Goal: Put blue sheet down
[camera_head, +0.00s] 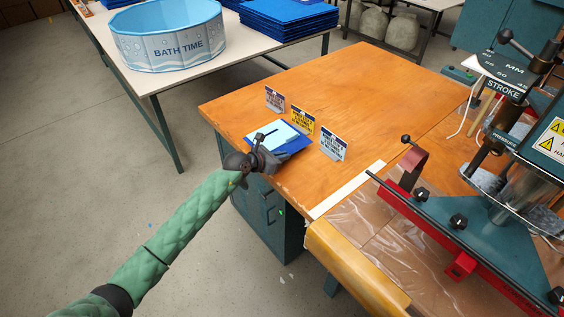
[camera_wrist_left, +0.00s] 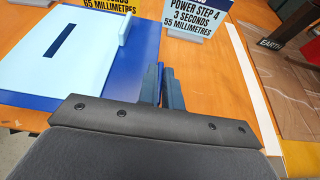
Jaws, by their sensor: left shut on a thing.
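The blue sheet (camera_head: 295,147) is over the near left part of the orange wooden table, in front of the small signs. A light blue plate (camera_head: 270,131) with a dark slot and a raised strip lies on top of it. In the left wrist view the blue sheet (camera_wrist_left: 148,42) shows beside the light blue plate (camera_wrist_left: 40,62). My left gripper (camera_head: 284,157) is shut on the near right edge of the blue sheet; its fingers (camera_wrist_left: 171,86) show close together there. I cannot tell whether the sheet touches the table all over. My right gripper is not in view.
Three small signs stand behind the sheet: one pale (camera_head: 274,99), one yellow (camera_head: 302,119), one blue and white (camera_head: 334,142). A welding press (camera_head: 490,215) stands at the right. Stacked blue sheets (camera_head: 288,18) and a round pool (camera_head: 168,38) sit on another table. The orange table's far part (camera_head: 370,85) is clear.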

